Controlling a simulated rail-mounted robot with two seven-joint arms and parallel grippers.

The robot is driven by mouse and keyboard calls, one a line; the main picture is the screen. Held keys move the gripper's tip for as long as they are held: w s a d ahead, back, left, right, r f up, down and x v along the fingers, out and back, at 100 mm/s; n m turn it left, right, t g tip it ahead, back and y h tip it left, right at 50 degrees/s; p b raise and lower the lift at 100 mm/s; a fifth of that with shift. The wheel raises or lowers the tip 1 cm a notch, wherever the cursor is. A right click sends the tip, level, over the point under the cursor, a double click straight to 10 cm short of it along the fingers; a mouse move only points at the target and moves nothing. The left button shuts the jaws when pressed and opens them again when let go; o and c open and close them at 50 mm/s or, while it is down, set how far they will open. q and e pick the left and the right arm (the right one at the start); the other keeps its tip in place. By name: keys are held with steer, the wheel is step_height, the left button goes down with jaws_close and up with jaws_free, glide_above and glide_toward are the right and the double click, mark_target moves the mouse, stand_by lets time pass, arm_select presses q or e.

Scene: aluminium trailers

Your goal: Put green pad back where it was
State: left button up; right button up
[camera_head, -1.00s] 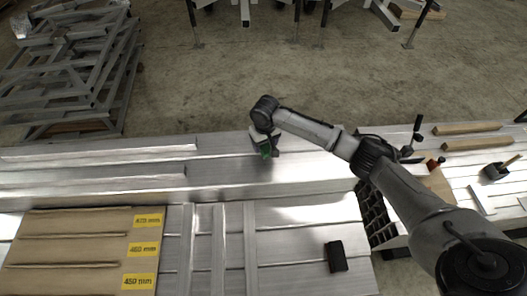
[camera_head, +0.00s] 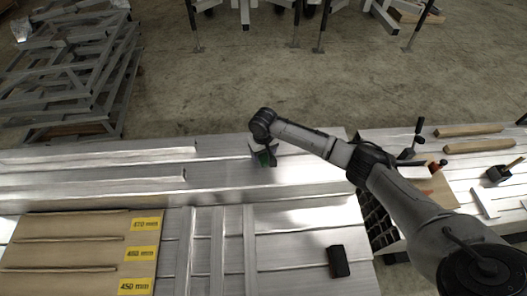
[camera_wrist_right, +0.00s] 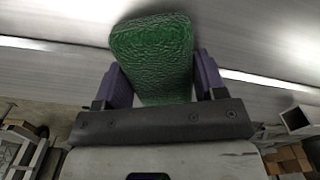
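The green pad (camera_wrist_right: 152,55) has a rough, textured face and fills the space between the two purple fingers in the right wrist view. My right gripper (camera_wrist_right: 163,80) is shut on it, with one finger along each side. In the head view, only a small green patch of the pad (camera_head: 264,158) shows below my right wrist, over the aluminium surface; the fingers (camera_head: 267,160) are mostly hidden there. I cannot tell whether the pad touches the metal. My left gripper is not in view.
A black block (camera_head: 338,261) lies on the aluminium surface (camera_head: 300,245) at the front. A brown board (camera_head: 70,250) with yellow length labels is at front left. Wooden bars (camera_head: 470,130) and tools lie on the right table. Stacked metal frames (camera_head: 70,70) stand at back left.

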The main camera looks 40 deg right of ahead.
steer(key=o, duration=0.4)
steer(key=shift+o, duration=0.2)
steer(key=shift+r, duration=0.1)
